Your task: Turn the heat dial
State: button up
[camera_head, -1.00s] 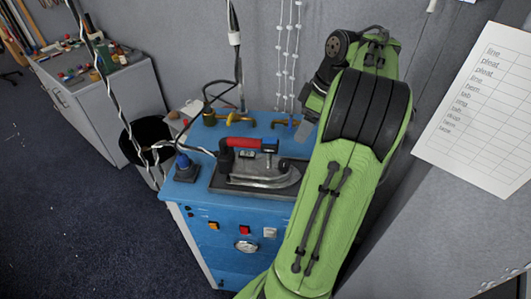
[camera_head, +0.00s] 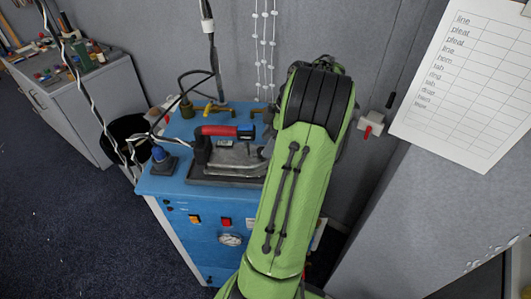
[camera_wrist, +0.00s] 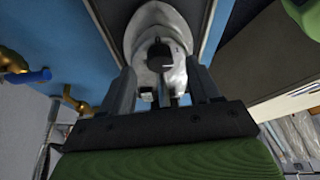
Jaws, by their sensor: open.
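The iron (camera_head: 238,155), with a silver body and a red and black handle (camera_head: 225,131), lies on a dark plate on the blue station. In the wrist view the iron's silver body (camera_wrist: 152,20) is at top centre. A black knob (camera_wrist: 160,52), which looks like the heat dial, sits on its near end. My gripper (camera_wrist: 163,84) is open, with one finger on each side of the picture below the knob. Nothing is visibly held, and I cannot tell whether the fingers touch the iron. My own arm hides the gripper and the iron's right end in the head view.
The blue station (camera_head: 170,186) has coloured buttons and a gauge (camera_head: 231,240) on its front. A blue-capped knob (camera_head: 160,160) stands at its left corner. Brass valves (camera_head: 215,110) stand at the back, near hanging cables. A red-handled tap (camera_head: 370,125) is on the right.

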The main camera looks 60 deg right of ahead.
jog(key=x, duration=0.2)
jog(key=shift+w+f, duration=0.1)
jog(key=shift+f, duration=0.15)
jog(key=shift+r, duration=0.1)
jog(key=c, duration=1)
jog(key=shift+c, duration=0.2)
jog(key=shift+m, duration=0.4)
jog(key=m, duration=0.1)
jog(key=m+h+b, duration=0.1)
jog(key=m, duration=0.1)
jog(key=m+h+b, duration=0.1)
jog(key=shift+a+m+t, duration=0.25)
jog(key=shift+m+t, duration=0.05)
jog(key=m+h+b, duration=0.1)
jog(key=m, duration=0.1)
jog(key=m+h+b, duration=0.1)
jog(key=m, duration=0.2)
jog(key=shift+a, duration=0.2)
jog(key=shift+m, duration=0.3)
